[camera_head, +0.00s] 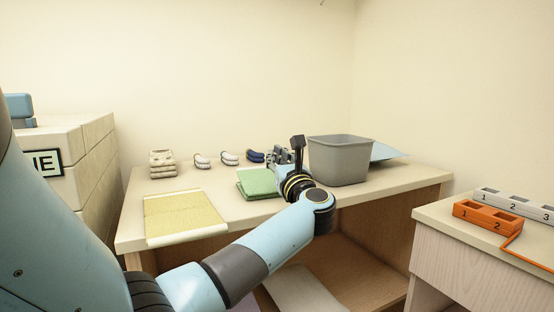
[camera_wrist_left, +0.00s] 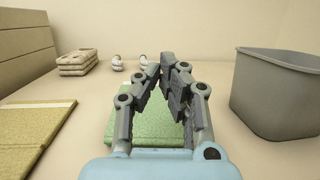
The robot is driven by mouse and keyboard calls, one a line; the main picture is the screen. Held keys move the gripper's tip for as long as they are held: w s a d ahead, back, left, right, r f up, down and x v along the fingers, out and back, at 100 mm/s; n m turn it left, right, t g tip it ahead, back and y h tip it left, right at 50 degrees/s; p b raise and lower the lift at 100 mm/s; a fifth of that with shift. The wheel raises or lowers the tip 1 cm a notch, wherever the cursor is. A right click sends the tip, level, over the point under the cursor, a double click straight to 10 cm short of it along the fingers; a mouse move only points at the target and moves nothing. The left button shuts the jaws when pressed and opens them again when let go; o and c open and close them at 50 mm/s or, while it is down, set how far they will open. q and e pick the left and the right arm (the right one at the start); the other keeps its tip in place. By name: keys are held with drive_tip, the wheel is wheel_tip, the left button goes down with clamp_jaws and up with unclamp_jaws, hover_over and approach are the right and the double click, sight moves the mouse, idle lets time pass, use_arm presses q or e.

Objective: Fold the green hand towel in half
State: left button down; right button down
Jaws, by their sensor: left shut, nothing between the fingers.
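The green hand towel (camera_head: 257,181) lies on the light wooden table, left of the grey bin. In the head view its layers at the left edge look doubled, so it appears folded over. My left gripper (camera_head: 285,157) is at the towel's right side and partly hides it. In the left wrist view the towel (camera_wrist_left: 150,124) lies beneath and beyond my left gripper (camera_wrist_left: 168,62), whose fingertips come close together with nothing between them. Whether the fingers touch the towel cannot be told. My right gripper does not show.
A grey bin (camera_head: 340,160) stands close right of my left gripper. A yellow towel (camera_head: 186,215) lies at the table's left front. A folded beige stack (camera_head: 162,164) and rolled socks (camera_head: 229,158) sit at the back. An orange block (camera_head: 487,217) is on the right cabinet.

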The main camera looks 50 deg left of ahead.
use_arm(q)
drive_tip(key=shift+f+b+x, duration=0.2)
drive_tip(key=shift+b+x, duration=0.05)
drive_tip(key=shift+x, duration=0.5)
drive_tip(key=shift+f+b+x, duration=0.15)
drive_tip(key=shift+b+x, duration=0.15)
drive_tip(key=shift+x, duration=0.45)
drive_tip(key=shift+f+b+x, duration=0.2)
drive_tip(key=shift+b+x, duration=0.05)
drive_tip(key=shift+x, duration=0.5)
drive_tip(key=shift+w+a, duration=0.1)
drive_tip(key=s+d+r+p, duration=0.2)
drive_tip(key=d+r+p, duration=0.3)
drive_tip(key=shift+s+d, duration=0.15)
drive_tip(key=shift+d, duration=0.15)
